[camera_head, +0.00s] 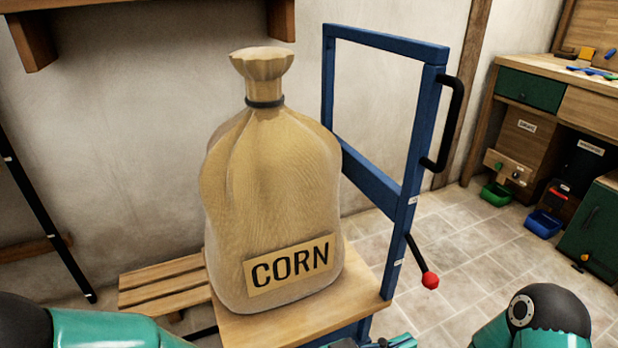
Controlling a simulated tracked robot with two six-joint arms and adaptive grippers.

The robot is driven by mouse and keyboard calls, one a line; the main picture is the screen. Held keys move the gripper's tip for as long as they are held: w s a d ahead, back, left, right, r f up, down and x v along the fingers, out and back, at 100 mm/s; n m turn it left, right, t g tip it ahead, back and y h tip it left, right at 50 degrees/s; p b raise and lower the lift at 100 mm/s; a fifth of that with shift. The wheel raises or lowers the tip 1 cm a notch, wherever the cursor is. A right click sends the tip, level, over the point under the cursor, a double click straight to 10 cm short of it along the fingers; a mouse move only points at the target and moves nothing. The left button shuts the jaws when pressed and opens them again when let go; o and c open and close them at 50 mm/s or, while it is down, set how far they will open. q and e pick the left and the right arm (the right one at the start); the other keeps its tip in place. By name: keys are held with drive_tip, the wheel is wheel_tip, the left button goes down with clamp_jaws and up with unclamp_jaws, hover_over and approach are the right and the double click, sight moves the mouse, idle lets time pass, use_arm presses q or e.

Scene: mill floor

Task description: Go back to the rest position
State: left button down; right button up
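A tan sack labelled CORN (272,195), tied at the neck with a dark band, stands upright on the wooden platform (372,303) of a blue-framed lift (397,215). Parts of my teal and black arms show along the bottom edge, at the left and right corners. Neither arm touches the sack in this view. A small teal and dark part shows at the bottom centre, just in front of the platform; I cannot tell which part it is. No gripper fingers are visible.
The lift has a black handle (452,122) and a lever with a red knob (430,281). A slatted wooden pallet (160,288) lies at left. A workbench (570,108) with a green bin (497,194) and a blue bin (543,222) stands at right. Tiled floor between is clear.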

use_arm(q)
drive_tip(key=w+a+f+n+y, duration=0.3)
drive_tip(key=a+f+n+y, duration=0.15)
drive_tip(key=a+f, duration=0.6)
drive_tip(key=w+a+f+n+y, duration=0.4)
drive_tip(key=a+f, duration=0.4)
drive_tip(key=f, duration=0.6)
drive_tip(key=s+a+f+n+g+y, duration=0.3)
drive_tip(key=s+a+f+n+g, duration=0.3)
drive_tip(key=s+f, duration=0.7)
wheel_tip(320, 180, up, 34)
drive_tip(key=s+a+m+p, duration=0.1)
drive_tip(key=p, duration=3.2)
drive_tip(key=shift+s+a+r, duration=0.15)
drive_tip(key=shift+s+r, duration=0.05)
drive_tip(key=shift+s, duration=0.05)
